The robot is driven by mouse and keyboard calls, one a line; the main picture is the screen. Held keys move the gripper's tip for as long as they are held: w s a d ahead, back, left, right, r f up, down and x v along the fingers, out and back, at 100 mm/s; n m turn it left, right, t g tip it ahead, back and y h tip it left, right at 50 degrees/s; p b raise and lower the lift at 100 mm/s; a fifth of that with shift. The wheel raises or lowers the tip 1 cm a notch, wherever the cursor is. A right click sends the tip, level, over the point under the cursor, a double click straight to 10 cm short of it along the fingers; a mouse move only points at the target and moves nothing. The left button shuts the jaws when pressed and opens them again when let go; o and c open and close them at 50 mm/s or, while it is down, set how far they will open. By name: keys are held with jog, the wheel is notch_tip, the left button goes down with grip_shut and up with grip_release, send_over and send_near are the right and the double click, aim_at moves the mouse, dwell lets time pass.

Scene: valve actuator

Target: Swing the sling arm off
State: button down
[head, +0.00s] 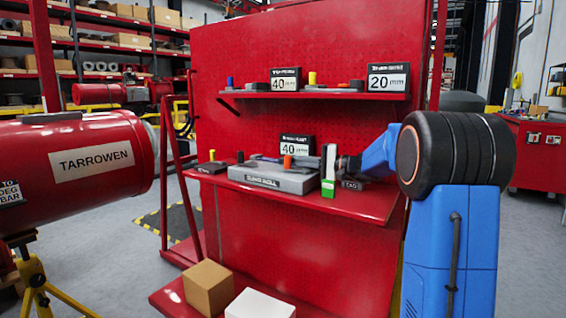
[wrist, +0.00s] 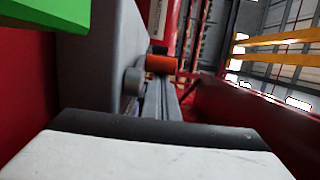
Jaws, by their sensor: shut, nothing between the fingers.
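A grey block with a dark label plate (head: 268,180) sits on the middle red shelf. A thin dark grey bar (head: 262,158) lies along its top, with an orange cylinder (head: 287,162) standing near it; I cannot tell for certain that this bar is the sling arm. The orange cylinder (wrist: 160,63) and the block's grey side (wrist: 100,70) also show in the wrist view. My gripper (head: 345,165) is shut and empty at the block's right end, partly behind a green and white block (head: 329,178). Its fingertips are hard to make out, and contact cannot be told.
A small dark block tagged EAO (head: 352,185) lies at the shelf's right. Size signs, such as a 40 mm card (head: 297,147), stand behind. An upper red shelf (head: 310,95) hangs overhead. A red TARROWEN cylinder (head: 85,165) is at left. Boxes (head: 209,287) sit below.

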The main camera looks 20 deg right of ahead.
aim_at(289, 162)
jog(key=shift+s+a+r, duration=0.1)
jog(key=shift+s+a, duration=0.45)
jog(key=shift+a, duration=0.2)
jog(key=shift+s+a, duration=0.5)
jog(key=shift+s, duration=0.1)
jog(key=shift+s+n+g+y, duration=0.15)
jog(key=shift+n+g+y, duration=0.45)
jog(key=shift+g, duration=0.1)
jog(key=shift+s+a+g, duration=0.1)
jog(key=shift+s+g, duration=0.1)
jog(key=shift+g, duration=0.1)
jog(key=shift+s+a, duration=0.15)
jog(key=shift+s, duration=0.8)
jog(key=shift+s+n+g+y, duration=0.35)
jog(key=shift+n+g+y, duration=0.45)
jog(key=shift+n+g, duration=0.25)
jog(key=shift+r, duration=0.15)
notch_tip(289, 162, up, 10)
